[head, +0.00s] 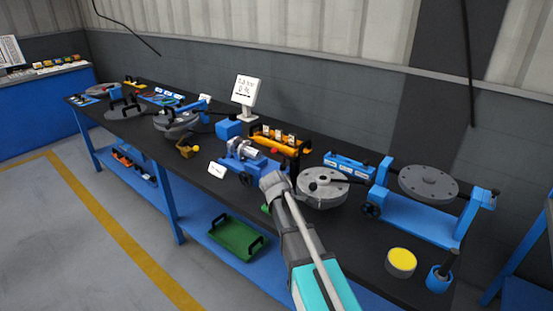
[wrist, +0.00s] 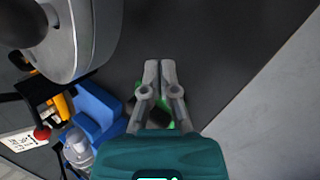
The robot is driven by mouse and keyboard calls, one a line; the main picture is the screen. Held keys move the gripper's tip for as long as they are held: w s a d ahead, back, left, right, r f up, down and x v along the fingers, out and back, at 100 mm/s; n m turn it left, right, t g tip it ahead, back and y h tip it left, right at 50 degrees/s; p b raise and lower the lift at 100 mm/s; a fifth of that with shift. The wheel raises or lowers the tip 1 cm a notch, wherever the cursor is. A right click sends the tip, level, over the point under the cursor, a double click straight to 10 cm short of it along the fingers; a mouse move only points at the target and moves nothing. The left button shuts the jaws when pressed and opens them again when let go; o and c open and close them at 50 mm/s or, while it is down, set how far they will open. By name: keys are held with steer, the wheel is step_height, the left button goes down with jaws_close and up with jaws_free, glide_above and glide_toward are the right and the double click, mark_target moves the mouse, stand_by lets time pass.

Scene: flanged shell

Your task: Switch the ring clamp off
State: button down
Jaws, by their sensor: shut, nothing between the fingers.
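My gripper (head: 274,182) is over the front edge of the bench, left of a round grey metal ring fixture (head: 325,198) with a black-knobbed handle. In the wrist view my gripper (wrist: 160,68) has its two fingers together with nothing between them. The side of the round grey fixture (wrist: 92,42) fills the upper left there, apart from the fingers. A small green part (wrist: 168,118) shows behind the fingers, mostly hidden; a sliver of green (head: 265,209) also shows beside my gripper in the head view. I cannot tell which part is the clamp's switch.
A blue vise-like fixture (head: 240,163) stands left of my gripper, with an orange rack (head: 268,138) behind it. A blue stand with a grey flanged disc (head: 428,184) is at right. A green tray (head: 235,238) sits on the lower shelf.

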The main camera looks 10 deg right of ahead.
steer(key=w+a+n, duration=0.1)
steer(key=w+n, duration=0.1)
steer(key=w, duration=0.1)
steer(key=w+a+r+n+t+h, duration=0.1)
steer(key=w+n, duration=0.1)
steer(key=w, duration=0.1)
steer(key=w+a+r+n, duration=0.1)
steer(key=w, duration=0.1)
steer(key=shift+w+a+r+n+t, duration=0.1)
steer(key=shift+w+r+n+t, duration=0.15)
steer(key=shift+w+n+t, duration=0.15)
steer(key=w+a+r+n+t+h, duration=0.1)
steer(key=w+a+r+n+t, duration=0.2)
steer(key=w+a+n, duration=0.3)
steer(key=w+r+n, duration=0.1)
steer(key=w+n, duration=0.1)
steer(key=w, duration=0.1)
steer(key=shift+w+h, duration=0.25)
steer(key=shift+h, duration=0.15)
steer(key=shift+f, duration=0.1)
steer(key=b+x, duration=0.5)
steer(key=x, duration=0.5)
steer(key=shift+a, duration=0.1)
steer(key=shift+w+d+r+p, duration=0.1)
steer(key=shift+d+r+p, duration=0.15)
steer(key=shift+r+p, duration=0.75)
steer(key=shift+d+r+p, duration=0.25)
steer(key=shift+r+p, duration=0.7)
steer(key=shift+r, duration=0.1)
